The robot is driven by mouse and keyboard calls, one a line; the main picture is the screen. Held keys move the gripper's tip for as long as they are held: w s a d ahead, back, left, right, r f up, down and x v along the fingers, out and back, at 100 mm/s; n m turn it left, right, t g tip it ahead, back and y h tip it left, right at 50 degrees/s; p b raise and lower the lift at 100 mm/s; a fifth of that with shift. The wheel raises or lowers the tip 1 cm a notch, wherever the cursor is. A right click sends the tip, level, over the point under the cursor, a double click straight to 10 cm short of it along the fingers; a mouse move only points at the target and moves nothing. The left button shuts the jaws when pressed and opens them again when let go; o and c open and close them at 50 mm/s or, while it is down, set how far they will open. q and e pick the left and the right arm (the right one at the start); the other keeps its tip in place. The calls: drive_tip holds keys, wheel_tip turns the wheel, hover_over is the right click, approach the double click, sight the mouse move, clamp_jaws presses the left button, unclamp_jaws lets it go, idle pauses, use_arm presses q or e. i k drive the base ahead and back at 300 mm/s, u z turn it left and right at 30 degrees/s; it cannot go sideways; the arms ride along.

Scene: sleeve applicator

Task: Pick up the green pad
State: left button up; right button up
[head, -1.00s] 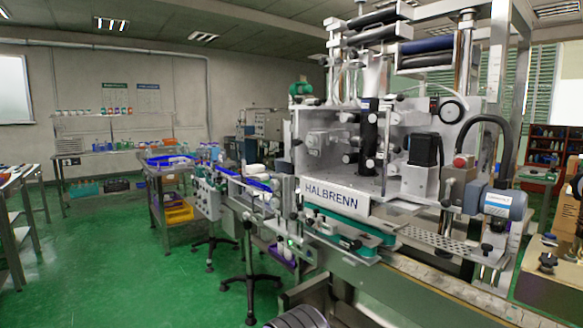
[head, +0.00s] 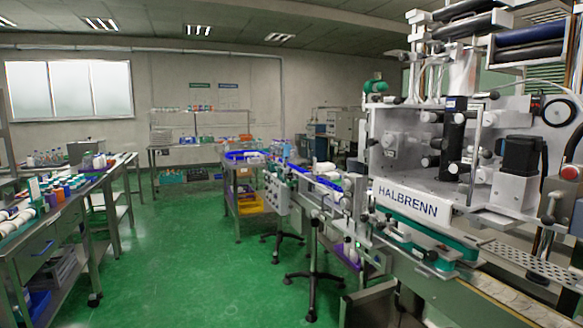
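I cannot make out a separate green pad in the head view. A teal-green strip (head: 426,233) runs under the white HALBRENN sign (head: 413,203) on the labelling machine (head: 398,161) at the right, and it looks like part of the machine. Neither of my grippers shows in the head view.
A metal workbench (head: 42,240) with bottles and white rolls stands at the left. A conveyor (head: 329,201) leads away from the machine, with a black-footed stand (head: 313,270) beside it. A cart with a yellow bin (head: 250,203) stands behind. The green floor (head: 190,265) between is open.

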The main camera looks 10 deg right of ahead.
sight(44, 209)
drive_tip(key=u, duration=0.1)
drive_tip(key=i, duration=3.45)
drive_tip(key=u, duration=0.7)
